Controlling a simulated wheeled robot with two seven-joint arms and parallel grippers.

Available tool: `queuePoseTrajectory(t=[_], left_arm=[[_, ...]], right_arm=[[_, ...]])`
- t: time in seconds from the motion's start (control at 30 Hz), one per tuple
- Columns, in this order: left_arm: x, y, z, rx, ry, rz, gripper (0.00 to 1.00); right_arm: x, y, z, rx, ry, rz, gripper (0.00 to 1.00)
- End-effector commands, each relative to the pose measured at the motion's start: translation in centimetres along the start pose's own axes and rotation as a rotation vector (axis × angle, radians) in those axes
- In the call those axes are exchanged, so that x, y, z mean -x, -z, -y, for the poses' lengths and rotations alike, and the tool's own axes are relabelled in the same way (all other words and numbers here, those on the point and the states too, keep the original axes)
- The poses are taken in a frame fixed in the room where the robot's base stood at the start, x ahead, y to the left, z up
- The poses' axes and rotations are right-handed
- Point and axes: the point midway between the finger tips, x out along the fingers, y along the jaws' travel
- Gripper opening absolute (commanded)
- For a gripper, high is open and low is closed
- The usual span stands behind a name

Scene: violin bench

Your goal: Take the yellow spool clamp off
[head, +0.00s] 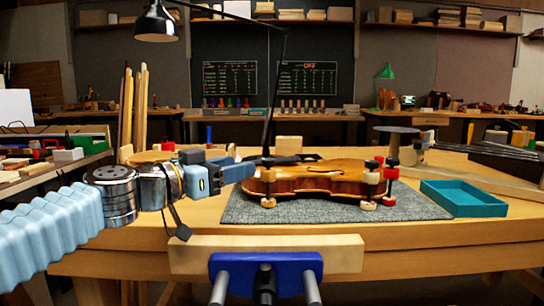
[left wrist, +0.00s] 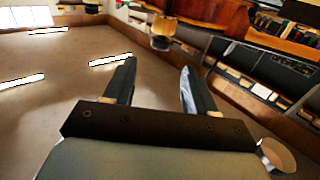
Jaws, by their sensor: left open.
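A violin body (head: 325,178) lies on a grey mat (head: 300,212) on the bench, with spool clamps at its edge. One clamp (head: 268,202) with a tan-orange lower spool is at the violin's left end, close to my left gripper (head: 250,168). I cannot tell for sure which is yellow. In the left wrist view, my left gripper (left wrist: 158,68) is open and empty; an amber spool clamp (left wrist: 163,26) shows beyond its fingertips, apart from them. My right gripper is out of view.
A teal tray (head: 463,198) sits right of the mat, with bare wood around it. A blue vise (head: 265,268) with a wooden jaw is at the front edge. A lamp (head: 156,24) hangs upper left. Wooden sticks (head: 140,110) stand behind my left arm.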

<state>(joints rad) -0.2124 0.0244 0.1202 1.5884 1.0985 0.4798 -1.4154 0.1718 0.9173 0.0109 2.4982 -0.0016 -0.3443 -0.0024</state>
Motion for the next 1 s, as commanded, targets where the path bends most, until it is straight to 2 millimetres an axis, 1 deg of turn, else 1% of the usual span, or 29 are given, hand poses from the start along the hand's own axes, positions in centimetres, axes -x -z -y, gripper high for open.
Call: queuePoseTrajectory(t=[0.03, 0.2, 0.3, 0.4, 0.57, 0.83, 1.0], left_arm=[[-1.4, 0.2, -0.1, 0.001, -0.003, 0.002, 0.56], [-5.3, 0.3, -0.1, 0.002, -0.002, 0.001, 0.56], [-7.1, 0.2, -0.1, 0.001, -0.002, 0.001, 0.56], [-8.4, 0.2, 0.0, 0.002, -0.001, 0.0, 0.56], [-9.4, 0.0, 0.0, 0.0, 0.0, 0.0, 0.56], [-9.5, 0.0, 0.0, 0.0, 0.001, 0.0, 0.56], [-9.5, 0.0, 0.0, 0.0, 0.001, 0.0, 0.3]], right_arm=[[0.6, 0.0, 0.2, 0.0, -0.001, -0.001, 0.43], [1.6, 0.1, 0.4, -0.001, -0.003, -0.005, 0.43], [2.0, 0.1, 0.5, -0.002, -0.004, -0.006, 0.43], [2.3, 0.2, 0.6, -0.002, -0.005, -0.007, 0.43], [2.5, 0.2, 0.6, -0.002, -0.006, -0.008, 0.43], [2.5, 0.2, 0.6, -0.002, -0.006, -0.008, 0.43], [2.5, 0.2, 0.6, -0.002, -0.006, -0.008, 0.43]])
